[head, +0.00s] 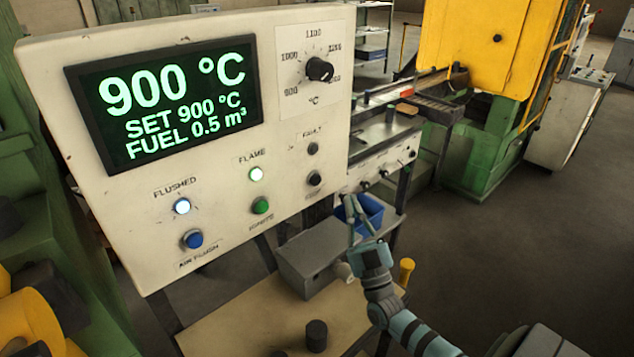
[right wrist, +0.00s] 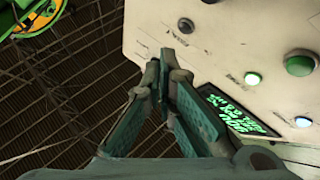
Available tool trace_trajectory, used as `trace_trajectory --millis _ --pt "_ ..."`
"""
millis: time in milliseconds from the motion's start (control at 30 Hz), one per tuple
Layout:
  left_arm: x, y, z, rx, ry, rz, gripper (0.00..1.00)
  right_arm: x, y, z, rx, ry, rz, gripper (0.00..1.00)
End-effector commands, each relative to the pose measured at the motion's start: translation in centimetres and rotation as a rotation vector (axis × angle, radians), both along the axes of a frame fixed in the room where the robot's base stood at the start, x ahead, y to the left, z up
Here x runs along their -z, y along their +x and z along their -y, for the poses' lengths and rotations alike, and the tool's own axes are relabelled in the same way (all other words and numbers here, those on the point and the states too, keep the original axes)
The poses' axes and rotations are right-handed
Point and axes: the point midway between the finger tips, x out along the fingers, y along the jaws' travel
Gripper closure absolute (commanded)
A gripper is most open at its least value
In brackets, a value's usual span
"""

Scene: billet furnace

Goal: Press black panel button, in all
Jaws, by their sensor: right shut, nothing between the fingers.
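The black button (head: 315,179) is the small dark round one at the lower right of the cream control panel (head: 235,160), below the unlit fault lamp (head: 312,149). In the right wrist view the black button (right wrist: 210,2) is cut by the top edge. My right gripper (head: 348,204) is just right of the panel's lower right corner, below and right of the black button, and apart from it in the picture. Its fingers meet at the tips in the right wrist view (right wrist: 163,62) and hold nothing. My left gripper is not in view.
The panel also has a display reading 900 °C (head: 165,100), a dial (head: 319,68), a green button (head: 261,205) and a blue button (head: 192,239). The flame and flushed lamps are lit. Below are a grey box (head: 315,262), a blue bin (head: 365,212) and a tabletop (head: 245,325).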

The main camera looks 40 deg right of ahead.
Motion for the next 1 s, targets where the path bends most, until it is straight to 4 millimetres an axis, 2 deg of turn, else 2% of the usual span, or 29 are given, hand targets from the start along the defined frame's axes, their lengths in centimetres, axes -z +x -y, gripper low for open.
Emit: trace_trajectory --millis 200,500,667,1000 --pt "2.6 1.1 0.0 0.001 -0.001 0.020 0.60 0.6 3.0 -0.2 0.001 0.000 0.005 1.00" --pt "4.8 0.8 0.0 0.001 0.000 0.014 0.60 0.4 6.7 -0.5 0.001 0.001 0.002 1.00" --pt "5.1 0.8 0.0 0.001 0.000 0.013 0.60 0.2 7.5 -0.6 0.001 0.001 0.000 1.00" --pt "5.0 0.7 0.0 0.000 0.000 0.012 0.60 0.1 7.5 -0.6 0.001 0.000 0.000 1.00"
